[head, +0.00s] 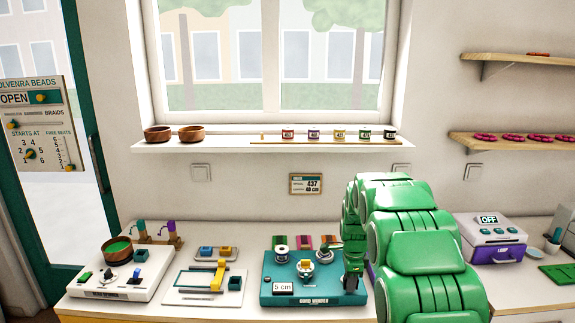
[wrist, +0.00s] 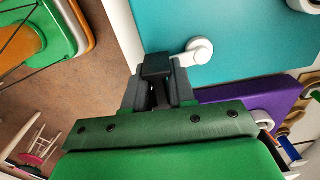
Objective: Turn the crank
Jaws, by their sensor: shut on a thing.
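The teal cord winder (head: 330,299) stands on the counter with a small "5 cm" display (head: 283,287) on its front left. In the wrist view its teal surface (wrist: 240,35) fills the upper right. A white crank (wrist: 200,49) with a round hub sits at the winder's edge, its arm running left to my gripper (wrist: 158,72). My gripper is shut on the crank's handle; the jaws hide the handle itself. In the head view my gripper (head: 352,285) is at the winder's right end, and hides most of the crank.
A white bead winder (head: 125,285) and a small loom board (head: 204,286) stand to the left. A grey-white box with a purple front (head: 495,240) stands to the right. Spools (head: 281,253) sit on the winder's top. My green arm covers the counter right of the winder.

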